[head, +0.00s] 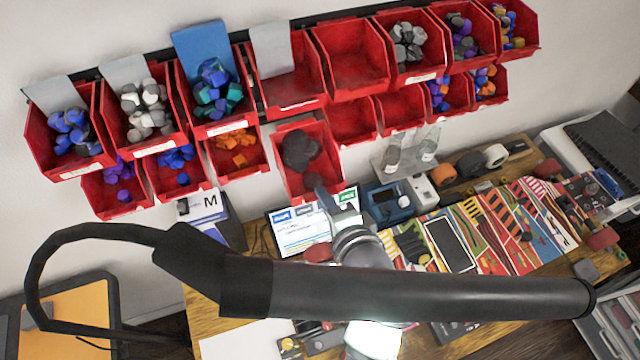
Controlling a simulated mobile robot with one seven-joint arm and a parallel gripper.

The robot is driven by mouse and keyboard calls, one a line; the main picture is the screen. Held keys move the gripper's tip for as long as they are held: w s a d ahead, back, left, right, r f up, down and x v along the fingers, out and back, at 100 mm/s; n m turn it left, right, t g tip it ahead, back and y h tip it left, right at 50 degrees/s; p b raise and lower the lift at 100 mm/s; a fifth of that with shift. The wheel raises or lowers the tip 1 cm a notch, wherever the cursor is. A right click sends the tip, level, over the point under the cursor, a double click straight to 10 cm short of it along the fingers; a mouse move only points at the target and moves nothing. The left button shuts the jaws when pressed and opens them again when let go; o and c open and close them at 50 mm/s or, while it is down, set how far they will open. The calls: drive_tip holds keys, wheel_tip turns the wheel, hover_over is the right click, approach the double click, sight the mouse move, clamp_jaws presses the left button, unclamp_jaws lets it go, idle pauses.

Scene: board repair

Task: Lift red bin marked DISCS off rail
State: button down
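A red bin (292,131) with dark grey, rounded pieces (300,150) inside is at the middle of the lower row. It looks larger and reaches further forward than its neighbours. Its label is not readable, so I cannot confirm the DISCS mark. My gripper (322,198) is at the bin's lower front edge, seen partly from behind. Its fingers are too small and hidden to show whether they are open or shut on the bin. Whether the bin still touches the rail is hidden.
Other red bins (358,60) fill two rows on the wall beneath a dark rail (160,52), close on both sides. Below is a cluttered wooden bench (215,305) with a screen (305,228), glass bottles (393,152) and colourful boards (535,225).

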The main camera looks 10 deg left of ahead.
drive_tip(key=shift+s+d, duration=0.65)
drive_tip(key=shift+s, duration=0.35)
drive_tip(key=shift+s+d, duration=0.65)
drive_tip(key=shift+s, duration=0.3)
